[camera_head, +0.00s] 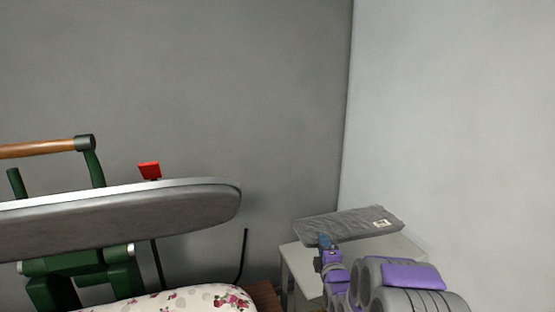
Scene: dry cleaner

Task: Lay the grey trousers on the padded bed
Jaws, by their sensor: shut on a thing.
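The grey trousers (345,224) are a flat, folded bundle with a small white label near the right end. They are at the white side table (405,247) in the corner; I cannot tell whether they rest on it or are just above it. My gripper (325,242) is shut on the trousers at their near left edge. Its fingertips are small and partly hidden by my arm. The padded bed (185,300) has a white floral cover and shows at the bottom left, cut off by the picture's edge. Its visible part is bare.
The press's grey upper plate (120,218) hangs raised over the padded bed, with a gap between them. It has a green frame (85,275), a wooden handle (38,148) and a red pad (149,170). Grey walls close off the back and right.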

